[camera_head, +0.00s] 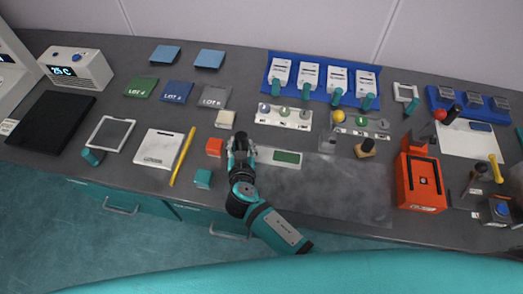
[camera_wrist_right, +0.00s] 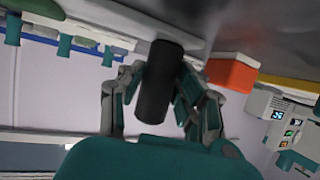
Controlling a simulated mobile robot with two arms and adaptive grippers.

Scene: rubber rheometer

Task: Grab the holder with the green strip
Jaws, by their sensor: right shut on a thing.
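The holder with the green strip (camera_head: 287,157) is a pale flat plate lying on the dark counter, right of centre. My right gripper (camera_head: 241,150) is at its left end, where the fingers cover part of the view. In the right wrist view, the fingers of my right gripper (camera_wrist_right: 160,95) are closed around a dark upright cylinder (camera_wrist_right: 160,75), which looks like a handle. Whether it joins the plate is hard to see. My left gripper is not in view.
An orange block (camera_head: 214,146) stands just left of my right gripper, with a teal block (camera_head: 203,178) nearer the front edge. A cream block (camera_head: 225,118) is behind. A yellow rod (camera_head: 183,157) lies further left. A red-orange device (camera_head: 420,182) stands right.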

